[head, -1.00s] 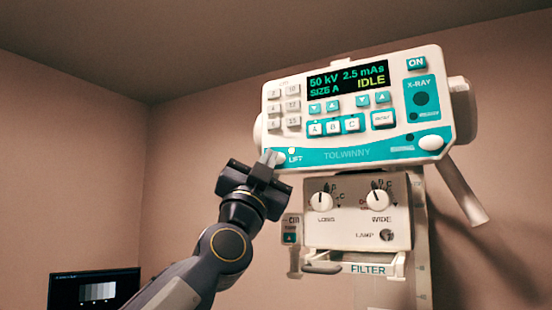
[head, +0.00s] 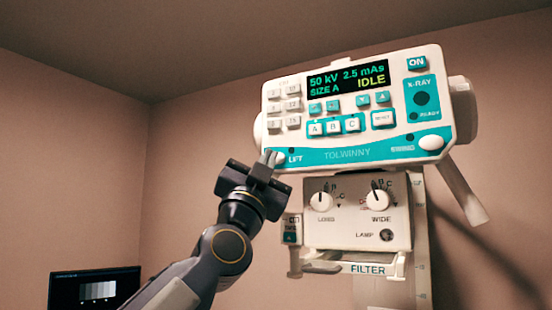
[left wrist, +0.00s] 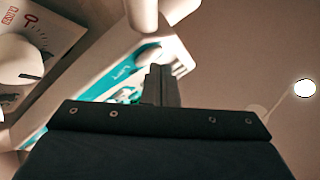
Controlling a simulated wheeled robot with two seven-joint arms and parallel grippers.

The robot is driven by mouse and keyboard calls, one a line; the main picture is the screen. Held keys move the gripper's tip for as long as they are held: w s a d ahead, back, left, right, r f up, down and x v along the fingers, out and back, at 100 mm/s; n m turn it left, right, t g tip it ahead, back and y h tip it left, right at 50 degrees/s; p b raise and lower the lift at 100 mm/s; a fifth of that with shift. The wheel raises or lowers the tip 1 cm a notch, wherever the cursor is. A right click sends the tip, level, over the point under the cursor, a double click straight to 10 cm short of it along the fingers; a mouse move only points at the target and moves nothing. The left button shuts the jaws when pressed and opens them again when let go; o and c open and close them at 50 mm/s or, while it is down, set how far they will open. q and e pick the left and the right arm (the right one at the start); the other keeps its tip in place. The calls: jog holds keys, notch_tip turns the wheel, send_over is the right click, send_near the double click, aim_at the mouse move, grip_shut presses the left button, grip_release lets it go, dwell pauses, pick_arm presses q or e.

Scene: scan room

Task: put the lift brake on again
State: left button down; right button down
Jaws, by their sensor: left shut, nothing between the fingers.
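The white X-ray console (head: 450,85) fills the upper right of the head view. At its lower left corner is a white round lift button (head: 280,158) beside the "LIFT" label (head: 296,159), with a small dark round spot (head: 291,150) just above the label. My left gripper (head: 269,157) is shut and empty, its fingertips right at the button's left side. In the left wrist view, the fingertips (left wrist: 160,75) reach the console corner near the "LIFT" label (left wrist: 125,72) and a white knob-like part (left wrist: 183,67). I cannot tell whether they touch the button. My right gripper is out of view.
The screen (head: 348,78) reads 50 kV, 2.5 mAs, SIZE A, IDLE. Below the console is a collimator box (head: 335,235) with two knobs and a lamp button, and a filter slot (head: 366,269) under it. A monitor (head: 94,290) stands at lower left. The wall left is clear.

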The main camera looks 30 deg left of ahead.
pick_arm(q)
jog(key=shift+s, duration=0.45)
jog(key=s, duration=0.5)
jog(key=shift+d, duration=0.35)
dwell(0.7)
